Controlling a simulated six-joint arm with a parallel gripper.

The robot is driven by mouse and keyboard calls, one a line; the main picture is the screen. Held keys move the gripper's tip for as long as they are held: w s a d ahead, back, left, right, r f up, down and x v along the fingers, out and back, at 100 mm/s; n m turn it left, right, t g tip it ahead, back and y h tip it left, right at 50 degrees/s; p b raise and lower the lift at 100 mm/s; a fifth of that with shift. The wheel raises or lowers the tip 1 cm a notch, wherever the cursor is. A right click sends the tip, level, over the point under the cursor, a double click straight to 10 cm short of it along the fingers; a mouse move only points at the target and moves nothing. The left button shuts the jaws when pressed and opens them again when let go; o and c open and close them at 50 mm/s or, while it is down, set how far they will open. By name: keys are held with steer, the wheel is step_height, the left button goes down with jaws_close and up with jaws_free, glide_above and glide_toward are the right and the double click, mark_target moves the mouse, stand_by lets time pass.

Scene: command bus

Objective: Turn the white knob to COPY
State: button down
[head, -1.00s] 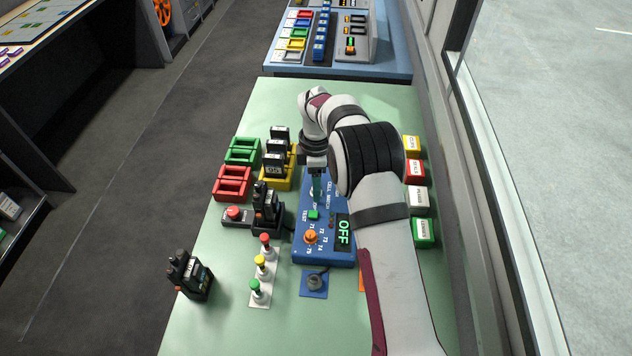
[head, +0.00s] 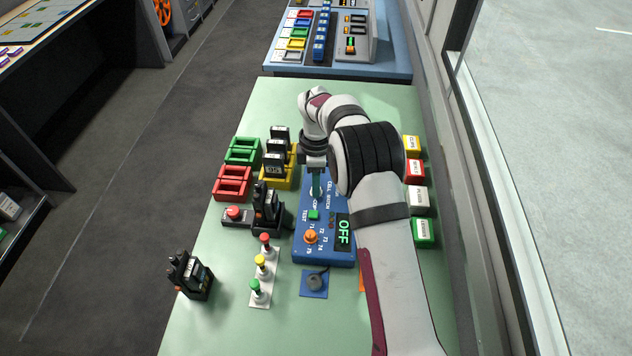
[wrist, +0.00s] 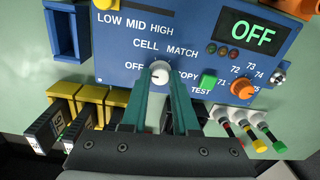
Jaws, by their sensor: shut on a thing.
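The white knob (wrist: 160,72) sits on a blue panel (wrist: 190,50) under the words CELL MATCH. OFF is printed at its left, COPY at its right and TEST lower right. My gripper (wrist: 160,80) has its teal fingers shut on the white knob, one on each side. In the head view my gripper (head: 316,185) reaches down onto the far half of the blue panel, and the fingers largely hide the knob. The knob's pointer is too small to read surely. The panel's display (wrist: 253,37) reads OFF in green.
On the panel, a green button (wrist: 207,80) and an orange knob (wrist: 241,87) lie close right of the fingers in the wrist view. A yellow knob (wrist: 103,3) is at the panel's far edge. Yellow holders with black modules (wrist: 85,105) stand at the left.

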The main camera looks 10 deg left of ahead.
steer(key=m, duration=0.4)
steer(key=shift+m, duration=0.3)
steer(key=m, duration=0.4)
steer(key=shift+m, duration=0.3)
steer(key=m, duration=1.3)
steer(key=shift+m, duration=0.3)
steer(key=m, duration=0.4)
steer(key=shift+s, duration=0.1)
steer(key=m, duration=0.5)
steer(key=shift+m, duration=1.7)
